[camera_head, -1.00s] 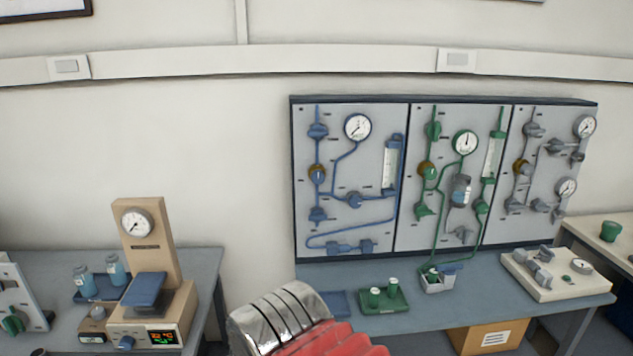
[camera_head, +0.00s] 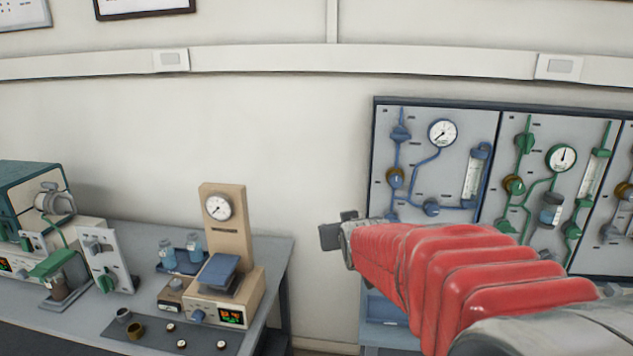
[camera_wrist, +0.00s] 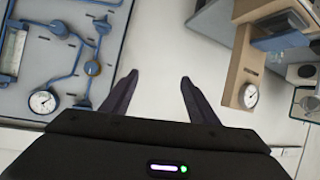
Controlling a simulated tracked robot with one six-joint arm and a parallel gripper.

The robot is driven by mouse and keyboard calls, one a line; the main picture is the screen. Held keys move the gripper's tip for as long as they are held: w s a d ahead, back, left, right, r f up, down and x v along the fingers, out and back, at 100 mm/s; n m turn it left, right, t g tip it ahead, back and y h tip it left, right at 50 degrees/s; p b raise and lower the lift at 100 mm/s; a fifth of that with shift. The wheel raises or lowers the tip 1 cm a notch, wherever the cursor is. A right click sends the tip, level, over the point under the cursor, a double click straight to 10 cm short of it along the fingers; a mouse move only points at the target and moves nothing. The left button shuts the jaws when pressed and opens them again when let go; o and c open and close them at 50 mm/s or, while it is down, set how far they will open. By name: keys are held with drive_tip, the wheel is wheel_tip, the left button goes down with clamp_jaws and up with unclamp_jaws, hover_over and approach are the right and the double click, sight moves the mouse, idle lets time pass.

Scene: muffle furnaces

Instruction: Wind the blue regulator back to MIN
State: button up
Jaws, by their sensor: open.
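The blue panel (camera_head: 460,160) hangs on the wall at right in the head view. The blue regulator (camera_head: 395,178) is a round knob with a blue middle and a brass-coloured rim on its left pipe. It also shows, upside down, in the wrist view (camera_wrist: 92,68); I cannot read its setting. My gripper (camera_head: 338,230) is in front of the wall, left of and below the regulator in the head view. In the wrist view its fingers (camera_wrist: 158,80) are apart and empty, with bare wall between them. My red-sleeved arm hides the lower part of the panel.
A round gauge (camera_head: 443,132) is right of the regulator, and a blue valve (camera_head: 400,132) is above it. A green panel (camera_head: 535,160) adjoins on the right. A beige gauge stand (camera_head: 228,235) is on the left bench. The wall between stand and panel is clear.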

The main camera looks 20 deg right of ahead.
drive_tip(key=w+d+m+t+h, duration=0.1)
drive_tip(key=w+d+t+h, duration=0.3)
drive_tip(key=d, duration=0.8)
drive_tip(key=g+h, duration=0.1)
approach(395, 182)
drive_tip(key=shift+m, duration=0.4)
drive_tip(key=v, duration=0.5)
drive_tip(key=shift+a+f, duration=0.1)
drive_tip(key=shift+f, duration=0.1)
drive_tip(key=shift+x, duration=6.9)
drive_tip(key=shift+s+r, duration=0.1)
drive_tip(key=shift+r, duration=0.05)
drive_tip(key=shift+c, duration=0.2)
drive_tip(key=c, duration=1)
